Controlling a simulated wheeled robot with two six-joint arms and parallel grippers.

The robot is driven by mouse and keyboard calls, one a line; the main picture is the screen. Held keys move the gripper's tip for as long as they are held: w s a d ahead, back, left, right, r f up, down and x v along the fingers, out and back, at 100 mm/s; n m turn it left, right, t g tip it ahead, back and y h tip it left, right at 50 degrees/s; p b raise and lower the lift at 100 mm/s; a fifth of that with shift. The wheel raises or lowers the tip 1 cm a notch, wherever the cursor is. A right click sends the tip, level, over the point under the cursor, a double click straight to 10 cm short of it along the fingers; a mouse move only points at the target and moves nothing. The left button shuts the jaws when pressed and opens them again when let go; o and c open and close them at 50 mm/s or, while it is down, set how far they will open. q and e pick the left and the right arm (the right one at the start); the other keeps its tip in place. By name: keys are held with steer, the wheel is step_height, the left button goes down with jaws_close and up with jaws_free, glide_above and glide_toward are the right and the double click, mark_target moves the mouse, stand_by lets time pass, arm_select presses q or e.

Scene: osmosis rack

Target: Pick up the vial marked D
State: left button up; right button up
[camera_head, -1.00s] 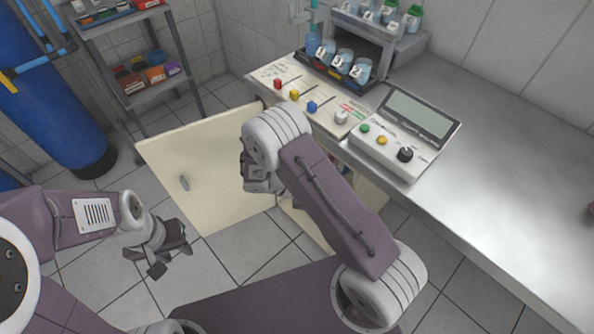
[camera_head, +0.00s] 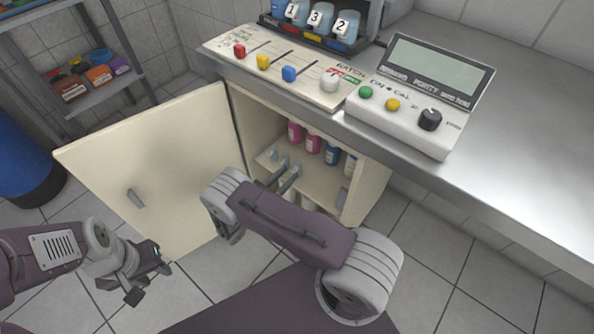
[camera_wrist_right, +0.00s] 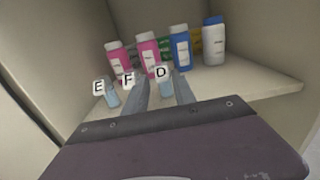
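In the right wrist view, the vial marked D (camera_wrist_right: 165,88) stands on the cabinet shelf (camera_wrist_right: 225,88). It is small and pale blue, with a white label. My right gripper (camera_wrist_right: 163,80) is open, with its two grey fingers on either side of the vial in the picture; I cannot tell whether they touch it. Vial E (camera_wrist_right: 112,97) and vial F (camera_wrist_right: 127,80) stand to the left, F partly hidden by the left finger. In the head view, my right gripper (camera_head: 287,172) reaches inside the cabinet. My left gripper (camera_head: 147,275) is open and empty above the floor.
Pink bottles (camera_wrist_right: 148,52), a blue bottle (camera_wrist_right: 180,46) and a white bottle with a blue cap (camera_wrist_right: 213,42) stand behind the vials. The open cabinet door (camera_head: 150,165) is left of my right arm. The counter (camera_head: 500,170) lies above the cabinet.

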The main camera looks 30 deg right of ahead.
mark_target(296, 169)
steer(key=shift+w+d, duration=0.25)
steer(key=shift+d, duration=0.35)
steer(key=shift+d+f, duration=0.1)
steer(key=shift+d, duration=0.2)
steer(key=b+x, duration=0.2)
steer(key=x, duration=0.2)
steer(key=shift+d, duration=0.3)
jaws_close()
stand_by(0.4)
